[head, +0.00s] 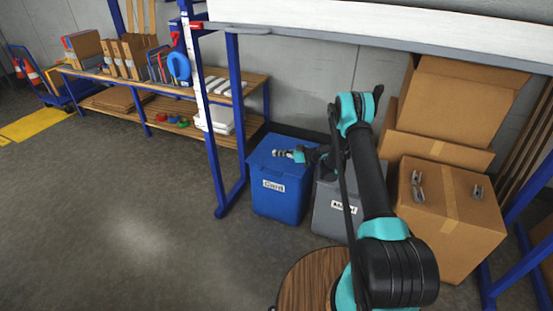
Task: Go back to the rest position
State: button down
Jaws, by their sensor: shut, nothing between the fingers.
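My gripper (284,153) is at the end of my black and teal arm, which reaches forward from the lower right. In the picture it overlaps the top of the blue bin (282,199), which has a white label. The gripper is small in this view; its fingers look together and hold nothing. I cannot tell its exact height above the bin. A grey bin (329,218) stands to the right of the blue one, partly hidden behind my arm.
Cardboard boxes (455,214) are stacked at the right, with small metal parts on the front one. A wooden shelf (150,79) with blue legs holds goods at the back left. A blue frame post (238,118) stands left of the bins. The floor (110,215) at left is clear.

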jog(key=v, duration=0.8)
jog(key=s+d+r+m+h, duration=0.4)
jog(key=s+r, duration=0.4)
jog(key=r, duration=0.1)
jog(key=s+d+r+m+h, duration=0.3)
jog(key=s+r, duration=0.5)
jog(key=r, duration=0.1)
jog(key=s+d+m+h, duration=0.2)
jog(key=s+d, duration=0.2)
jog(key=s, duration=0.5)
jog(key=s+d+m+h, duration=0.2)
jog(key=s+d, duration=0.3)
jog(key=s, duration=0.5)
jog(key=s+d+m+h, duration=0.3)
jog(key=s+d, duration=0.1)
jog(key=s, duration=0.6)
jog(key=shift+d+r+h, duration=0.2)
jog(key=shift+d+h, duration=0.1)
jog(key=shift+d, duration=0.1)
